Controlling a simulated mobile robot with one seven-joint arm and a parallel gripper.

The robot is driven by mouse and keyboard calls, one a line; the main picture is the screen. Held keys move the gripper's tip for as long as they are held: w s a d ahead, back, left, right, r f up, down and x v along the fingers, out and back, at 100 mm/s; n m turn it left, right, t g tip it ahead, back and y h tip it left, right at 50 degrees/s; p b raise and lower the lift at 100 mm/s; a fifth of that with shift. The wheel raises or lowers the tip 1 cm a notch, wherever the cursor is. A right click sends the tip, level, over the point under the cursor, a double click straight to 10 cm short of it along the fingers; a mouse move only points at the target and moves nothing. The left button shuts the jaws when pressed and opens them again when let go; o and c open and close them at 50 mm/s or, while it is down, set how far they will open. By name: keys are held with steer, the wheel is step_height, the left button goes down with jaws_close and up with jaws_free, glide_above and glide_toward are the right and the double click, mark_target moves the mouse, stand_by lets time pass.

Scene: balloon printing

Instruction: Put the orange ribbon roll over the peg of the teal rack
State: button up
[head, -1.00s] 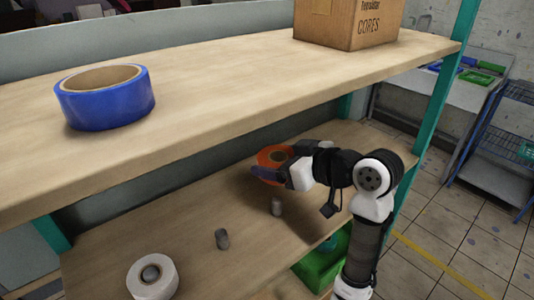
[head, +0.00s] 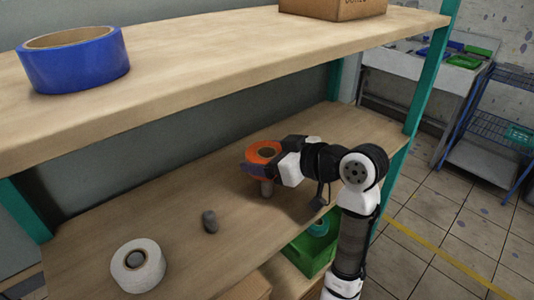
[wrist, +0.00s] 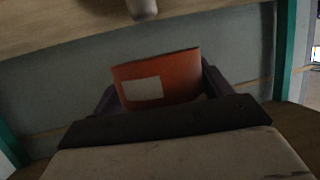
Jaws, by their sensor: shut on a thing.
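The orange ribbon roll (head: 264,148) is held in my gripper (head: 260,161), which is shut on it. The roll is above the lower wooden shelf of the teal rack (head: 419,95), with its hole facing up. A grey peg (head: 267,189) stands on the shelf just below the roll in the head view. The peg's top is hidden, so I cannot tell whether it enters the hole. In the wrist view the orange roll (wrist: 180,72), with a pale label, sits between the dark fingers. A peg (wrist: 143,8) shows at the top edge.
A second bare peg (head: 210,222) and a white roll (head: 124,275) around another peg are further left on the lower shelf. The upper shelf (head: 220,62) overhangs and bears a blue roll (head: 75,66) and a cardboard box (head: 335,7). A green bin (head: 313,250) is below.

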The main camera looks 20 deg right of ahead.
mark_target(271, 185)
steer(key=shift+f+b, duration=3)
steer(key=shift+f, duration=1)
steer(key=o, duration=1.1)
steer(key=b+v, duration=0.2)
steer(key=v, duration=1.1)
steer(key=shift+s+d+r, duration=0.1)
steer(key=shift+s+d, duration=0.1)
steer(key=shift+s, duration=0.1)
